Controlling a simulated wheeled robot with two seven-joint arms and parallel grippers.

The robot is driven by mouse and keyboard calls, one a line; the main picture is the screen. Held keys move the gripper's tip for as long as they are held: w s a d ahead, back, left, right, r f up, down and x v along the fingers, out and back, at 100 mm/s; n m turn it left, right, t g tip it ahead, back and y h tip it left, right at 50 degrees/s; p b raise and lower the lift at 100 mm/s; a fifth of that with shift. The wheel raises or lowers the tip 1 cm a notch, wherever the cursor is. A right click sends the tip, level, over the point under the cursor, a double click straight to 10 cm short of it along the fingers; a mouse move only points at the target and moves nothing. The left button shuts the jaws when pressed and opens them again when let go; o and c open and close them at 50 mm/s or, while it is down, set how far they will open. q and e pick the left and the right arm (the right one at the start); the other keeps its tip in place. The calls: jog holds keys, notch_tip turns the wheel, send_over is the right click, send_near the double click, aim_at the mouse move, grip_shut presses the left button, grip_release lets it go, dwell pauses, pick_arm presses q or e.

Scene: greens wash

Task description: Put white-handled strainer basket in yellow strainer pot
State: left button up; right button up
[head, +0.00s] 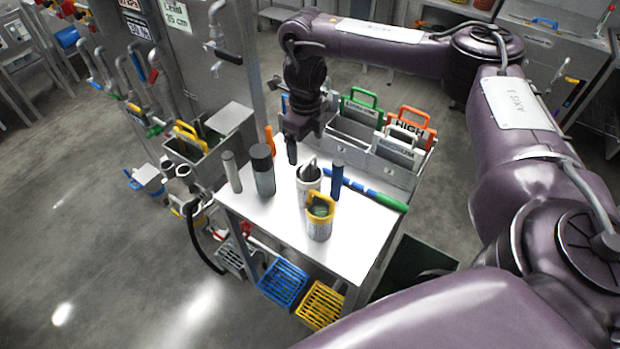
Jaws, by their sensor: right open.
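A white-handled strainer basket (310,166) shows as a pale upright handle at the top of a white cylindrical pot (308,190); the rest of it is hidden inside. The yellow strainer pot (319,229), with a yellow rim and raised yellow handle, stands upright in front, near the table's front edge. Something greenish shows inside its handle. My right gripper (292,152) points down, open, just behind and left of the white-handled basket, apart from it as far as I can see. One finger is clear; the other is hard to make out. My left gripper is not in view.
The metal table (270,223) also holds a dark cylinder (263,170), a grey cylinder (231,172), a blue cylinder (337,180) and a blue-green rod (385,201). Bins with coloured handles (380,150) stand behind. Blue (284,283) and yellow (320,305) baskets sit below.

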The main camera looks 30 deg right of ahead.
aim_at(309, 161)
jog(key=f, duration=0.6)
jog(key=shift+s+d, duration=0.2)
jog(key=shift+d, duration=0.1)
jog(key=shift+w+f, duration=0.15)
jog(key=shift+f, duration=0.6)
jog(key=c, duration=1.6)
jog(key=shift+r, duration=0.1)
